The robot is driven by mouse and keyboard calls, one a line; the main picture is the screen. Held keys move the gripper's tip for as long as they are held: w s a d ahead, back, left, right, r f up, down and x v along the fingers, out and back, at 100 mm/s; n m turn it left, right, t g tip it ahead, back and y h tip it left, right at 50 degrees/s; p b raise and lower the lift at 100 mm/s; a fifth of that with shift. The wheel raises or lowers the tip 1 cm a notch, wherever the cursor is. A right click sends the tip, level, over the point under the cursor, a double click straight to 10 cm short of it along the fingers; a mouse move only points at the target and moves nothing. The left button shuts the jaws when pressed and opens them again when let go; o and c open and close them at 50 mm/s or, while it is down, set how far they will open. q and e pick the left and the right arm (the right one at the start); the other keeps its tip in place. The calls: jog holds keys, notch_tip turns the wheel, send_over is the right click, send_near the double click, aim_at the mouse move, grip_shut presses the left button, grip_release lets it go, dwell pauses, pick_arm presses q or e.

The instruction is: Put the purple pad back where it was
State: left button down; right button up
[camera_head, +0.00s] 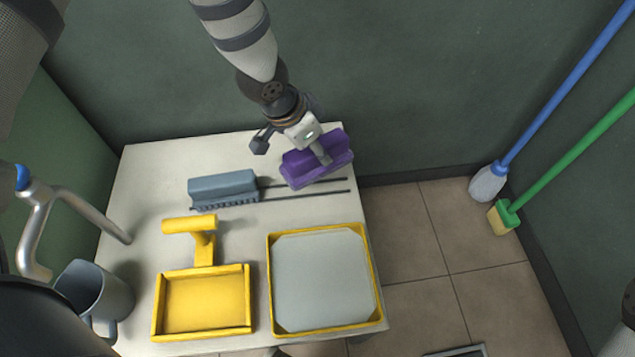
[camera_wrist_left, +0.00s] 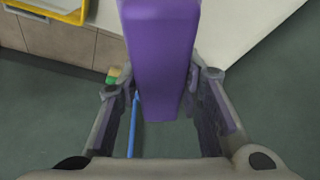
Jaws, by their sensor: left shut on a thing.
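The purple pad (camera_head: 318,160) is at the table's back right corner in the head view, with a wide purple body and a handle part on top. My left gripper (camera_head: 318,152) reaches it from above and is shut on it. In the left wrist view the purple pad (camera_wrist_left: 160,60) fills the space between the fingers of my left gripper (camera_wrist_left: 160,88). I cannot tell whether the pad touches the table. My right gripper is not in view.
The white table (camera_head: 150,165) holds a blue-grey brush (camera_head: 222,186), two thin dark rods (camera_head: 305,190), a yellow dustpan-like scoop (camera_head: 205,300), a yellow-rimmed tray (camera_head: 372,275) and a grey mug (camera_head: 82,290). A blue mop (camera_head: 488,182) and green broom (camera_head: 503,217) lean at right.

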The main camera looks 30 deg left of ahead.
pick_arm(q)
jog(key=shift+w+a+f, duration=0.25)
jog(key=shift+w+a, duration=0.15)
jog(key=shift+a, duration=0.2)
jog(key=shift+a+f+b, duration=0.2)
jog(key=shift+b, duration=0.1)
jog(key=shift+m, duration=0.3)
notch_tip(320, 180, down, 9)
jog(key=shift+s+b, duration=0.1)
jog(key=shift+b, duration=0.9)
jog(key=shift+f, duration=0.45)
jog(key=c, duration=1.1)
grip_release()
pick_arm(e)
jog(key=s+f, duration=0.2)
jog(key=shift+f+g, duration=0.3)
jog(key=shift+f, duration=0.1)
